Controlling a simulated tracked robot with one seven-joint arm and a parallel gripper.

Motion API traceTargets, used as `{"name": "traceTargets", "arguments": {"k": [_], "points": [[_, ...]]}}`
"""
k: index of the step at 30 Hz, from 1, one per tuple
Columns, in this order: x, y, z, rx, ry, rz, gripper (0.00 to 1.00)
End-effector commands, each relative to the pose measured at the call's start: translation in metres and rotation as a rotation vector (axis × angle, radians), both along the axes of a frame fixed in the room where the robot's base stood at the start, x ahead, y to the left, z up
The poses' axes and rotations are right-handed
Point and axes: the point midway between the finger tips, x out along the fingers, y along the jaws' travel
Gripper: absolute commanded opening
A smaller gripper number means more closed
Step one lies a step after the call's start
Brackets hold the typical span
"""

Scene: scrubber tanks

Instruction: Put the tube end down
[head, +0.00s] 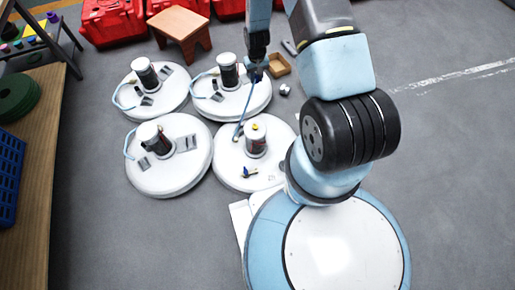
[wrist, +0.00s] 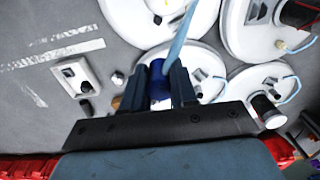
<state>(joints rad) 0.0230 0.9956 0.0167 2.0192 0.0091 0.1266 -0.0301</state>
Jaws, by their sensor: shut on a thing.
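My gripper (head: 257,74) is shut on the blue tube end (wrist: 158,79), which shows between its two fingers in the wrist view (wrist: 167,88). From it the light blue tube (head: 244,113) runs down to the front right scrubber tank (head: 228,172), a white round disc with a canister (head: 255,138) topped in yellow. The tube also crosses the top of the wrist view (wrist: 181,38). In the head view my gripper is above the right edge of the back right tank (head: 237,104). I cannot tell how high it holds the tube end.
Other white tanks (head: 168,182) (head: 150,103) have canisters and light blue tubes. A small wooden box (head: 279,66) and a metal nut (head: 285,89) lie on the floor beside the back right tank. Floor on the right is clear.

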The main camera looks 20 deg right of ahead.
Motion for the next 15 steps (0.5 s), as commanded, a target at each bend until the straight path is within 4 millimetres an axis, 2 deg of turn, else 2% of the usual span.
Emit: {"name": "traceTargets", "arguments": {"k": [1, 3, 8, 15], "points": [[-0.005, -0.002, -0.017, 0.001, 0.004, -0.002, 0.0], [-0.012, -0.005, -0.038, 0.002, 0.004, -0.002, 0.0], [-0.031, -0.009, -0.086, 0.005, 0.004, -0.002, 0.0], [-0.068, -0.014, -0.154, 0.006, 0.004, -0.003, 0.0]]}}
